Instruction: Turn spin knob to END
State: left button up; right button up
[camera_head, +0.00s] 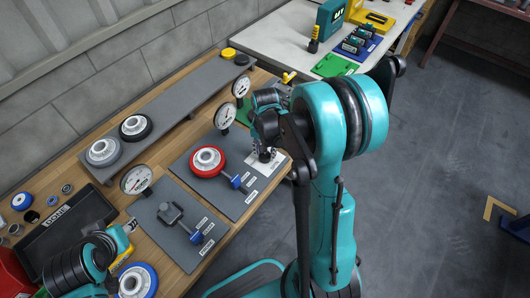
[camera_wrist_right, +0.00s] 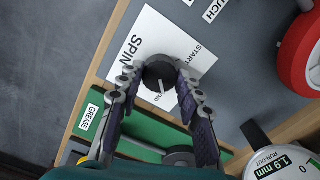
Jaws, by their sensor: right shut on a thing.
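The spin knob (camera_wrist_right: 158,72) is a dark round knob on a white card (camera_wrist_right: 150,38) marked SPIN, START and a partly hidden END. Its white pointer line points down in the right wrist view, towards the END lettering. My right gripper (camera_wrist_right: 160,78) has its two fingers on either side of the knob, shut on it. In the head view the right gripper (camera_head: 266,148) is over the card (camera_head: 262,168), and my arm hides part of it.
Dial gauges (camera_head: 225,116) stand behind. A green GREASE panel (camera_wrist_right: 150,130) is close to the right fingers. A black DONE tray (camera_head: 75,235) is at the left.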

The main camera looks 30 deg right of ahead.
aim_at(265, 155)
jog(key=shift+m, duration=1.7)
jog(key=o, duration=1.2)
jog(key=shift+c, duration=0.2)
notch_tip(265, 155, up, 12)
